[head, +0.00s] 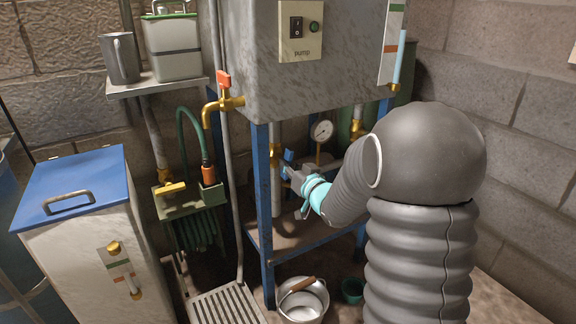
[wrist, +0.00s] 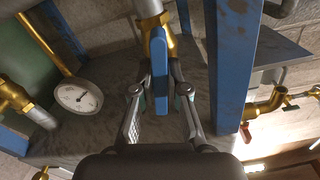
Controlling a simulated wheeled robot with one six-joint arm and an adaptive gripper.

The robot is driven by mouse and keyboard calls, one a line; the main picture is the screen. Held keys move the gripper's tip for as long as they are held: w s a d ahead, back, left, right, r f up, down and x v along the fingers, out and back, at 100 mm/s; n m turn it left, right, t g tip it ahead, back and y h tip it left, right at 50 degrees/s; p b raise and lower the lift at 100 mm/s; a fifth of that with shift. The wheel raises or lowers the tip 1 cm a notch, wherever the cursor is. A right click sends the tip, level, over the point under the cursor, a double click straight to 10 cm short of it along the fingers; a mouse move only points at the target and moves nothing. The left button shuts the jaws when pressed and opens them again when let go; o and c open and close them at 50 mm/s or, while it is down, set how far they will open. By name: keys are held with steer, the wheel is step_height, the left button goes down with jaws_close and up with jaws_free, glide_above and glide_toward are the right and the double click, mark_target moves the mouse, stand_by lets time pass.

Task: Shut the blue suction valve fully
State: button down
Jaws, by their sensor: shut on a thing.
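The blue suction valve handle (wrist: 160,62) is a flat blue lever on a brass valve body (wrist: 152,22) in the wrist view. It stands lengthwise in the picture, roughly in line with the brass body. My gripper (wrist: 160,75) has one finger on each side of the lever and is shut on it. In the head view the lever (head: 288,158) shows as a small blue piece beside the brass fitting on a grey vertical pipe, at the tip of my gripper (head: 290,170). The fingers partly hide it there. I cannot tell its exact turn angle.
A blue frame leg (head: 264,200) stands just left of the valve; it is close on the right in the wrist view (wrist: 231,60). A round gauge (head: 322,131) is nearby. The grey tank (head: 310,70) hangs above. A bucket (head: 302,303) stands below.

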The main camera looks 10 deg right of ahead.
steer(key=m+p, duration=0.1)
steer(key=m, duration=0.3)
steer(key=shift+m, duration=0.3)
steer(key=m+p, duration=0.1)
steer(key=m, duration=0.2)
steer(key=shift+r+m, duration=0.1)
steer(key=shift+m, duration=0.2)
steer(key=m+p, duration=0.1)
steer(key=m, duration=0.2)
steer(key=shift+m, duration=0.3)
steer(key=shift+m+p, duration=0.8)
steer(key=shift+m, duration=1)
steer(key=c, duration=1.2)
jaws_free()
steer(key=shift+s, duration=0.1)
